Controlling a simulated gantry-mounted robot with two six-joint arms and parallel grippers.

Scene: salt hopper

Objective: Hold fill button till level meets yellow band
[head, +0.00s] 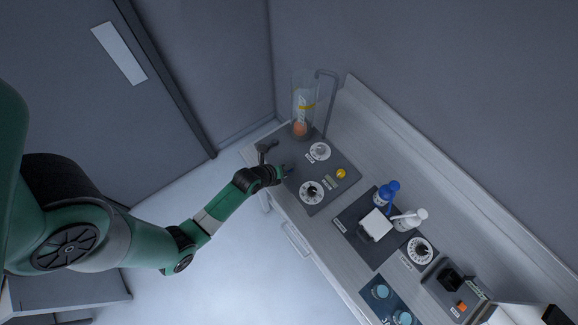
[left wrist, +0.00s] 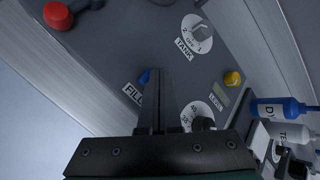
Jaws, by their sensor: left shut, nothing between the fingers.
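The clear tank (head: 303,91) stands upright at the far corner of the counter in the head view. My right gripper is not in view.
The panel also has a TANK dial (left wrist: 197,34), a yellow button (left wrist: 233,78), a lower dial (head: 311,192) and a red-ended handle (left wrist: 58,15). A blue bottle (head: 385,194) and a white bottle (head: 411,219) stand to the right.

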